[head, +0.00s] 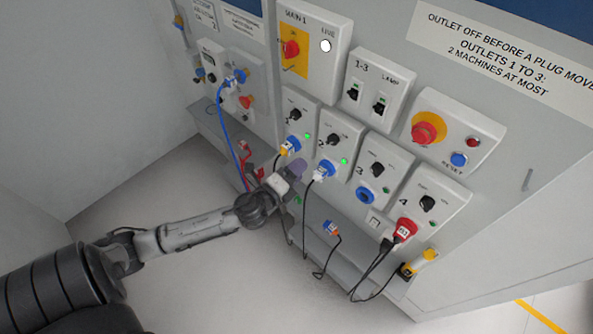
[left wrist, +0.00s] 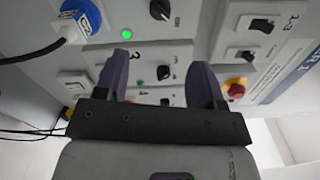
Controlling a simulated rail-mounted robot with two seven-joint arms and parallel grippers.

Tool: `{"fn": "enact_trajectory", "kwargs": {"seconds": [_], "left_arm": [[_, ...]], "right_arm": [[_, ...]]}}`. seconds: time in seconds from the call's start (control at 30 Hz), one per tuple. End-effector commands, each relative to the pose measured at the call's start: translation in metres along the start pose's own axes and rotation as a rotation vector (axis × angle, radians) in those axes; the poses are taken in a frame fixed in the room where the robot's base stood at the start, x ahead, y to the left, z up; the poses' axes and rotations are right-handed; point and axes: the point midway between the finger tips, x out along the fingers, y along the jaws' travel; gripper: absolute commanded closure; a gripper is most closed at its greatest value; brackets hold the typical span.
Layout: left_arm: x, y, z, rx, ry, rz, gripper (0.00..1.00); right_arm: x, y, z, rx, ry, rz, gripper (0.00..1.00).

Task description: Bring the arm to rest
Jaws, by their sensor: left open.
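My left arm comes in from the left in the head view. Its gripper (head: 296,172) is in front of the panel, just below outlets 1 and 2. In the left wrist view the two dark purple fingers (left wrist: 163,78) stand wide apart with nothing between them. Beyond them are a switch panel and a lit green lamp (left wrist: 136,73). My right gripper is in neither view.
Plugs sit at outlet 1 (head: 290,146), outlet 2 (head: 323,170) and outlet 4 (head: 404,230). The outlet 3 socket (head: 366,195) is empty. A red emergency button (head: 428,129) protrudes. Floor (head: 150,190) at left is clear.

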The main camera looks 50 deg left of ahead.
Motion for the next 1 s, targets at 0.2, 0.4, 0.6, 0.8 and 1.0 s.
{"fn": "enact_trajectory", "kwargs": {"seconds": [0.2,0.4,0.6,0.8,1.0], "left_arm": [[0.0,0.0,0.0,0.0,0.0,0.0,0.37],[0.0,0.0,0.0,0.0,0.0,0.0,0.37],[0.0,0.001,0.003,-0.041,-0.02,0.008,0.37],[-0.008,0.024,0.037,-0.285,-0.266,0.151,0.37],[-0.05,0.041,0.033,-0.715,-0.535,0.42,0.37]], "right_arm": [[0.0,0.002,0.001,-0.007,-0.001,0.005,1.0],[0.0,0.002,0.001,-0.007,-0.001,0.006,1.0],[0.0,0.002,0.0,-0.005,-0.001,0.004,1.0],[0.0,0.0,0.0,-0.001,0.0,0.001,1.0],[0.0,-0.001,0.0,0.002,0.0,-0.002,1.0]]}}
